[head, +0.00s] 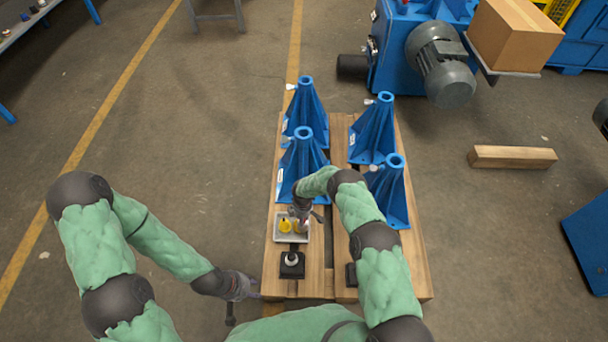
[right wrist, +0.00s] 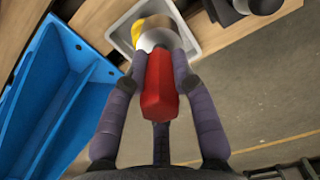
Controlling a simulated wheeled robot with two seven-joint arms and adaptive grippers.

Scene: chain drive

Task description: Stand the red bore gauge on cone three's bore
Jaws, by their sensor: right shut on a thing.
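The red bore gauge (right wrist: 158,88) has a red body and a grey metal end, and is between my right gripper's fingers (right wrist: 158,60) in the right wrist view. My right gripper (head: 301,216) is shut on it, over the pale tray (head: 278,238); I cannot tell whether the gauge touches the tray. Several blue cones with open round bores stand upright: back left (head: 306,105), back right (head: 373,130), front left (head: 302,158) and front right (head: 390,190). No number on them is readable. My left gripper (head: 244,288) is low beside the left front edge of the pallet; its fingers are unclear.
A yellow gauge (head: 285,226) is in the tray. A black block with a pale round top (head: 292,262) sits in front of it. The cones stand on a wooden pallet (head: 420,268). My right forearm passes close by the front right cone. Floor left of the pallet is clear.

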